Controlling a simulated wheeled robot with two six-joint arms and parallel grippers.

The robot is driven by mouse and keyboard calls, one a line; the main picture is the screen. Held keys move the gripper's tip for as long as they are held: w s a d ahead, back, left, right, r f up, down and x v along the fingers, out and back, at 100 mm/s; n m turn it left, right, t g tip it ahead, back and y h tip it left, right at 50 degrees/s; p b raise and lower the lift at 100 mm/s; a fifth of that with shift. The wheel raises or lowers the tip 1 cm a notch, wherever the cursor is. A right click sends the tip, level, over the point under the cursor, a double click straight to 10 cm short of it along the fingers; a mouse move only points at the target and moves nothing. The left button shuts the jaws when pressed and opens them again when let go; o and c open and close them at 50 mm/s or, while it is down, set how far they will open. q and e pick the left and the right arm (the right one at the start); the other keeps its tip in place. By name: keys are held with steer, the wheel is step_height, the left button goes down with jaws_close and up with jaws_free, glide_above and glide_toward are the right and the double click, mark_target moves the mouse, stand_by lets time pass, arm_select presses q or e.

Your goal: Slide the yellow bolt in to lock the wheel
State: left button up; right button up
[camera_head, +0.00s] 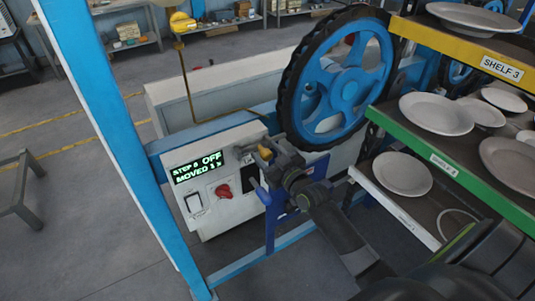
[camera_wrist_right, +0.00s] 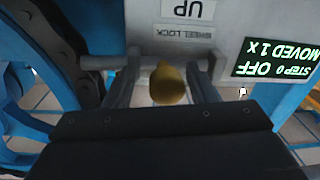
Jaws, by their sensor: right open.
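The yellow knob of the bolt (camera_wrist_right: 168,84) is between the two fingers of my right gripper (camera_wrist_right: 163,80) in the right wrist view. A gap shows on both sides of the knob, so the fingers are open around it. The grey bolt rod (camera_wrist_right: 103,62) runs sideways under the "WHEEL LOCK" label (camera_wrist_right: 178,31). The blue wheel with a black tyre (camera_head: 348,88) stands just beyond my right gripper (camera_head: 264,152) in the head view. My left gripper is not in view.
The white control box has a green display (camera_head: 198,166) reading "OFF" and a red knob (camera_head: 223,191). Shelves with white plates (camera_head: 436,114) stand close on the right. A blue post (camera_head: 110,130) rises on the left. A yellow handle (camera_head: 182,22) hangs at the top.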

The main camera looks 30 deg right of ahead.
steer(key=shift+s+a, duration=0.1)
steer(key=shift+s, duration=0.1)
steer(key=s+d, duration=0.2)
steer(key=s, duration=1.5)
steer(key=shift+b, duration=0.35)
